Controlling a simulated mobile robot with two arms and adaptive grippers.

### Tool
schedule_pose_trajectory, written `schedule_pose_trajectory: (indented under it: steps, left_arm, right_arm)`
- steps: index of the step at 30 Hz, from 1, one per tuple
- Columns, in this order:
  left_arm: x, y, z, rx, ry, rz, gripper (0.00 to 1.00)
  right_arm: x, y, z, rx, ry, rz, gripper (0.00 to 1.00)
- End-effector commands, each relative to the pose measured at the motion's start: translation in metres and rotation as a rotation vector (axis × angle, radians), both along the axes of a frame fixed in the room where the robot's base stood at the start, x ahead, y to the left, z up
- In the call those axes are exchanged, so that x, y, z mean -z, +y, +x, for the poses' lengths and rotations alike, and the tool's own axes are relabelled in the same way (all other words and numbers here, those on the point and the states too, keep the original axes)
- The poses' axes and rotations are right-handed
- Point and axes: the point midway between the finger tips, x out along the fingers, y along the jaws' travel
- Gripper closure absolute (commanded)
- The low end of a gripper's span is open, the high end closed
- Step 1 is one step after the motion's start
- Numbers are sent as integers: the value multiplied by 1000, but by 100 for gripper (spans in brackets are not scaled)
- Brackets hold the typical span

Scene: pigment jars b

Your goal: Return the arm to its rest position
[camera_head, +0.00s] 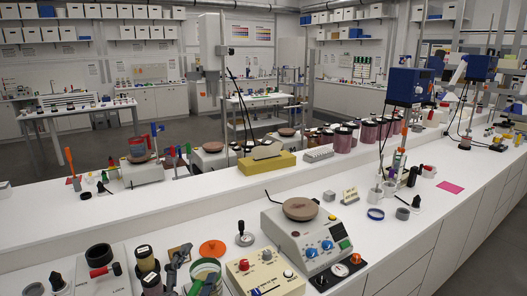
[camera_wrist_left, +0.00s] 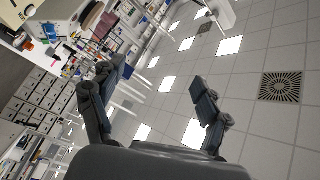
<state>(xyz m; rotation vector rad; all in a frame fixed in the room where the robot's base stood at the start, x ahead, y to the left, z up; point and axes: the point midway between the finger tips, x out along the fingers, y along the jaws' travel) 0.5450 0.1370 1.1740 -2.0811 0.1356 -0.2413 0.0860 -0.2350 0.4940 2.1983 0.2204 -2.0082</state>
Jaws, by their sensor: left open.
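My left gripper (camera_head: 190,268) shows at the bottom edge of the head view, dark and partly cut off by the frame. In the left wrist view its two fingers (camera_wrist_left: 157,76) are spread wide apart with nothing between them. The wrist camera looks up at the tiled ceiling, with the room tilted at the left. My right gripper is in neither view.
Black-lidded jars (camera_head: 147,259) and a green-rimmed container (camera_head: 205,267) stand close by my left gripper. A hotplate stirrer (camera_head: 308,238) and a cream control box (camera_head: 265,272) stand to the right. The white bench (camera_head: 150,218) has a clear strip behind them.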

Motion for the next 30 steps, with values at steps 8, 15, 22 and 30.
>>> schedule_pose_trajectory:
  steps: [8, 15, 22, 30]
  left_arm:
    - [167, 61, -102, -335, 737, -441, 23]
    - [231, 70, -199, -527, 1120, -611, 23]
    - [257, 69, -281, -672, 1390, -702, 23]
    - [348, 66, -263, -680, 1411, -685, 23]
  right_arm:
    - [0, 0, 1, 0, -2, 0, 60]
    - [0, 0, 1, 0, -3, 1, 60]
    - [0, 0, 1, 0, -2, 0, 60]
    - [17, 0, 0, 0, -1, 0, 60]
